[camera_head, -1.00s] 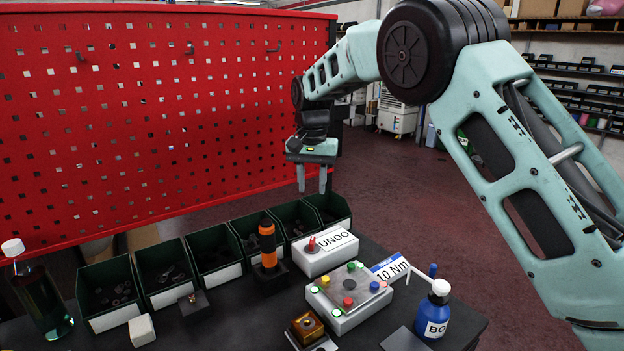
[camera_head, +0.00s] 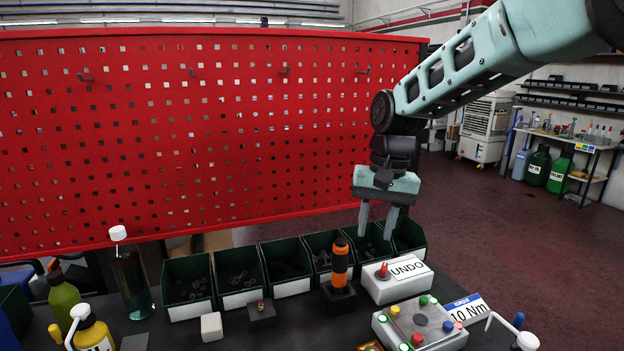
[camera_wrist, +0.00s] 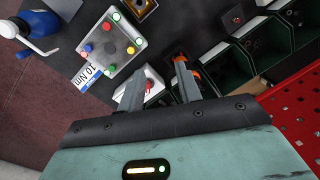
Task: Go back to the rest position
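My gripper (camera_head: 377,222) hangs at the end of my teal arm, fingers pointing down, above the right end of the row of bins. Its two fingers are apart with nothing between them. In the wrist view, the open fingers (camera_wrist: 158,82) reach over the white UNDO box, with an orange-and-black tool behind the right finger. The UNDO box (camera_head: 395,280) and the orange-and-black tool (camera_head: 341,264) stand on the table below the gripper in the head view.
Green bins (camera_head: 187,268) line the table's back edge, before a red perforated panel (camera_head: 200,140). A button box (camera_head: 422,322) and a 10 Nm sign (camera_head: 466,309) are at front right. Bottles (camera_head: 131,280) stand at left. Open floor (camera_head: 540,235) lies to the right.

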